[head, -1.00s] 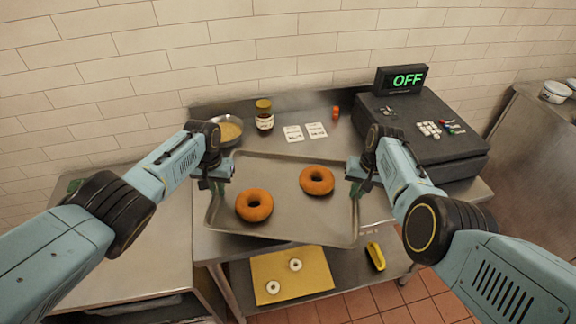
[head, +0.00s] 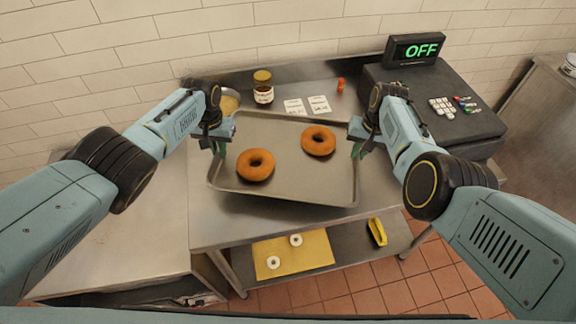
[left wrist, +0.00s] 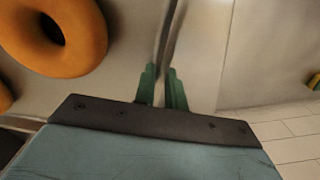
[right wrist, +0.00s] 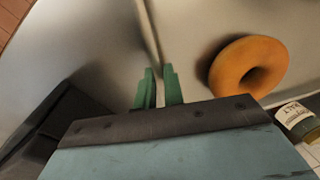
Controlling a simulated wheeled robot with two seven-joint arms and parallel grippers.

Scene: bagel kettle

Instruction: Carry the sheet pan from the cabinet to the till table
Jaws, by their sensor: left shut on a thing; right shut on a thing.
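The sheet pan (head: 290,190) is a shallow grey metal tray, slightly tilted in the head view, over the steel till table (head: 215,225). Two brown bagels lie on it, one at left (head: 255,165) and one at upper right (head: 318,141). My left gripper (head: 219,148) is shut on the pan's left rim; its green fingers (left wrist: 162,88) straddle the rim in the left wrist view. My right gripper (head: 358,148) is shut on the pan's right rim, with its green fingers (right wrist: 158,88) at the rim in the right wrist view. I cannot tell whether the pan touches the table.
A till (head: 435,110) with an OFF display stands at right. Behind the pan are a bowl (head: 229,103), a jar (head: 263,88), cards (head: 306,105) and a small orange item (head: 341,85). A yellow board (head: 290,256) lies on the lower shelf. A steel counter (head: 120,240) is at left.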

